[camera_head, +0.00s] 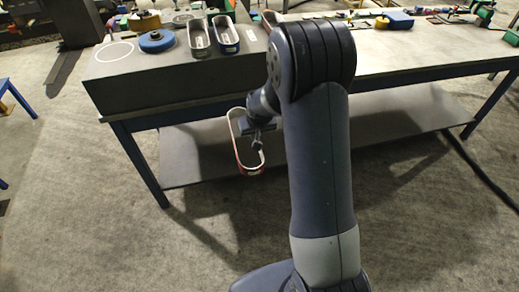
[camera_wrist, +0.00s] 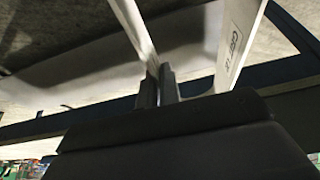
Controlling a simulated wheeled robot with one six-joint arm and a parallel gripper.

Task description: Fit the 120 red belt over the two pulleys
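A long looped belt (camera_head: 236,158), pale inside with red on its outer face, hangs in front of the table's front edge in the head view. My gripper (camera_head: 258,143) is shut on one side of it. A blue disc (camera_head: 157,40), perhaps a pulley, lies on the table's left part beside a white ring outline (camera_head: 114,51). I cannot make out a second pulley for certain.
Two looped belts, one dark (camera_head: 198,40) and one blue (camera_head: 226,36), stand on the grey table block (camera_head: 140,82). Another, reddish belt (camera_head: 267,17) is partly hidden behind my arm. Tools and coloured parts line the table's back. A lower shelf (camera_head: 400,118) lies under the tabletop.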

